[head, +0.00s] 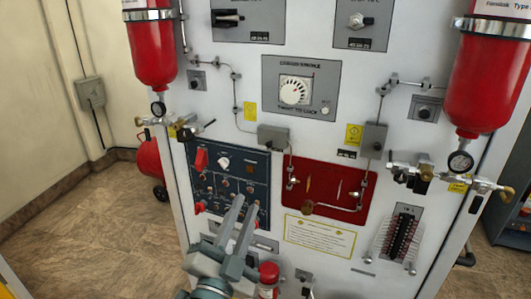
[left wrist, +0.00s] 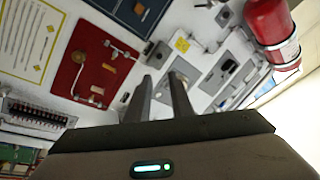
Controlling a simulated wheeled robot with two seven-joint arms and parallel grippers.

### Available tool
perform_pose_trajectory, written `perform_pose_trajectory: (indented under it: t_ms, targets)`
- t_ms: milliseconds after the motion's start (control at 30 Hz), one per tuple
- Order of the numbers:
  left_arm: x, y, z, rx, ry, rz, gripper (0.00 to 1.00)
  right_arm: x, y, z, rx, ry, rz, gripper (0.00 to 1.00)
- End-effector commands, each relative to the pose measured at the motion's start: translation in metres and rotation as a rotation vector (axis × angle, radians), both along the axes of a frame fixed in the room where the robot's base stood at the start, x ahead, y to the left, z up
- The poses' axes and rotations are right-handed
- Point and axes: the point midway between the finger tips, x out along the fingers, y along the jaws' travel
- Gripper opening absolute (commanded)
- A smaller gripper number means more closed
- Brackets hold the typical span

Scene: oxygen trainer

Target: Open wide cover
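I cannot tell for certain which part is the wide cover. The dark blue switch panel (head: 228,183) carries a red guard-like piece (head: 201,159) at its upper left and a smaller red piece (head: 199,208) at its lower left. A clear housing surrounds a dark terminal block (head: 403,235) at the lower right. My left gripper (head: 245,203) is in front of the blue panel's lower right, fingers apart, with nothing between them. It hides part of the panel. In the left wrist view its fingers (left wrist: 161,80) point toward the trainer face. My right gripper is not in view.
Red cylinders (head: 153,55) (head: 488,75) with gauges and valves flank the white trainer. A red panel (head: 330,188) with pipe fittings sits right of the blue one, above a yellow-bordered plate (head: 320,236). Tiled floor (head: 90,230) at left is clear.

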Motion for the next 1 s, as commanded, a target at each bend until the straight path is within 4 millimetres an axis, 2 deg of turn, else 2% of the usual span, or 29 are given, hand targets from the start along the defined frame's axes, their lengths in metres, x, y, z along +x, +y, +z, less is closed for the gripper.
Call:
perform_pose_trajectory:
  t_ms: [167, 367, 1000]
  targets:
    - [0.005, -0.001, 0.002, 0.000, 0.000, 0.000, 0.20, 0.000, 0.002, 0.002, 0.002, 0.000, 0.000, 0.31]
    - [0.022, -0.004, 0.009, 0.002, -0.002, 0.001, 0.20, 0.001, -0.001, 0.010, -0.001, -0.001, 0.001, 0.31]
    - [0.126, -0.024, 0.041, 0.003, 0.001, 0.002, 0.20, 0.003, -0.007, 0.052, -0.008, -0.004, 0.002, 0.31]
